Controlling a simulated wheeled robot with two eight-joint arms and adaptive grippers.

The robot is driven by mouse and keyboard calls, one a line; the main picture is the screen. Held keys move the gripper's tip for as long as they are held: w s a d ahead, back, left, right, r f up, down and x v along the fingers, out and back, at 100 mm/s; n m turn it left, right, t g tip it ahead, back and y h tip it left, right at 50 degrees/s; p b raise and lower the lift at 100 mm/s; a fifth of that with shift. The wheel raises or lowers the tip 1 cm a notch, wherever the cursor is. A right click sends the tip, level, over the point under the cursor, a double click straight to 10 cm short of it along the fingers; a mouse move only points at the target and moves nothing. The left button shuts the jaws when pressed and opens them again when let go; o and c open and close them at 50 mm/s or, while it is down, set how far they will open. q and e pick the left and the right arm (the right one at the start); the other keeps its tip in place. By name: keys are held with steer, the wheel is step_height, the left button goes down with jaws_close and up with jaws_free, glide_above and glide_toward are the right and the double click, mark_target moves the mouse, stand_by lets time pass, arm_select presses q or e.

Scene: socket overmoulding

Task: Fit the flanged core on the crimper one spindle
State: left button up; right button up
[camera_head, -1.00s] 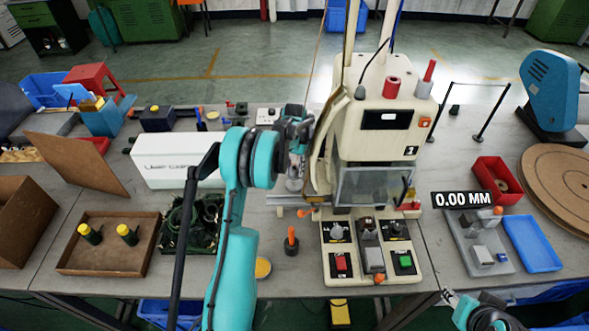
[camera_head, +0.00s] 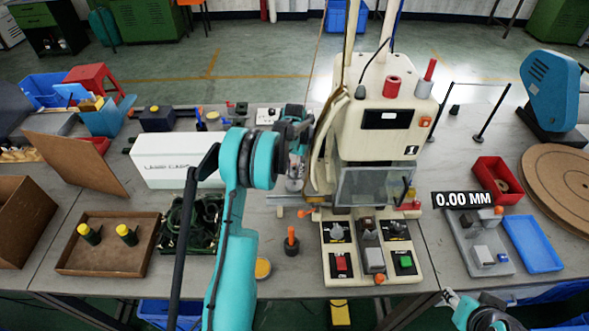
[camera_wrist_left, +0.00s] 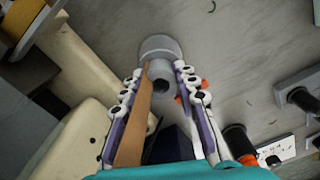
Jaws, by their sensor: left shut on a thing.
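My left gripper (camera_wrist_left: 160,80) is shut on a grey flanged core (camera_wrist_left: 159,48), which shows between its fingers in the left wrist view. The core's wide flange faces away from the wrist. In the head view my left gripper (camera_head: 295,165) is just left of the cream crimper one (camera_head: 380,122), above the table. A grey piece of the core (camera_head: 293,184) shows below the fingers. A grey horizontal rod (camera_head: 284,200) sticks out from the crimper's left side, below the gripper; I cannot tell if it is the spindle. My right gripper (camera_head: 490,318) is at the bottom edge, partly cut off.
An orange-topped dark post (camera_head: 291,241) and a yellow round dish (camera_head: 263,268) stand in front of the rod. A white box (camera_head: 170,166) and a brown tray (camera_head: 75,265) with two yellow-topped pieces are at left. A red bin (camera_head: 484,182) is at right.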

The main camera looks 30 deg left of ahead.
mark_target(294, 177)
arm_select(q)
steer(key=shift+f+b, duration=1.65)
steer(key=shift+f, duration=0.8)
steer(key=o, duration=1)
steer(key=shift+r, duration=0.1)
step_height(294, 177, up, 12)
